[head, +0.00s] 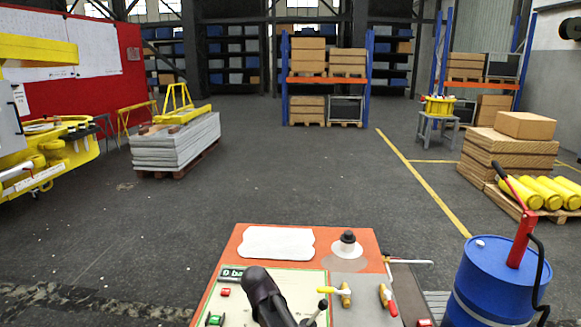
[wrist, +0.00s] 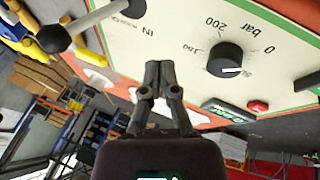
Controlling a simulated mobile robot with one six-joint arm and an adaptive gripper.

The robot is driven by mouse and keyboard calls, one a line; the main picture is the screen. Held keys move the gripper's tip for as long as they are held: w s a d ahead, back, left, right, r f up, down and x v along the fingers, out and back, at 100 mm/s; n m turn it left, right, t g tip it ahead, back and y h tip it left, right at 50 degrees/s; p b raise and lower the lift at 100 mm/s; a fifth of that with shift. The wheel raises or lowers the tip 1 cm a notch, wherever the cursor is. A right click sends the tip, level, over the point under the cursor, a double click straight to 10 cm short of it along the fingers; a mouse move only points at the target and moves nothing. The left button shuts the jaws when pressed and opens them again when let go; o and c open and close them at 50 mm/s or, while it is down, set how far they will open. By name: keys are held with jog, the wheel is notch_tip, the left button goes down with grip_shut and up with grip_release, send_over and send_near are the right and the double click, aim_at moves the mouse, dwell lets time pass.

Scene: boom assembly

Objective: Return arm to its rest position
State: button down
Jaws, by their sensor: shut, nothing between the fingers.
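My gripper (wrist: 158,75) shows in the wrist view with its two dark fingers together and nothing between them. It is in front of the cream control panel (wrist: 185,25), close to a black knob (wrist: 226,60) with a bar scale around it. I cannot tell whether the fingertips touch the panel. In the head view, a dark part of my arm rises over the lower front of the panel (head: 355,290) and hides some of it.
A blue drum (head: 495,285) with a red hand pump (head: 522,235) stands right of the panel. A pallet of grey sheets (head: 175,143) stands farther left. The floor between is open.

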jog(key=s+d+r+m+g+y+p, duration=0.1)
jog(key=s+d+r+g+p, duration=0.1)
jog(key=s+d, duration=0.5)
jog(key=s+d+r+m+g+y+p, duration=0.1)
jog(key=s+d+p, duration=0.3)
jog(key=d, duration=0.9)
jog(key=s+r+g+y, duration=0.1)
jog(key=s, duration=0.1)
jog(key=shift+s+d+r+y, duration=0.15)
jog(key=shift+s+y, duration=0.15)
jog(key=shift+s, duration=0.1)
dwell(0.8)
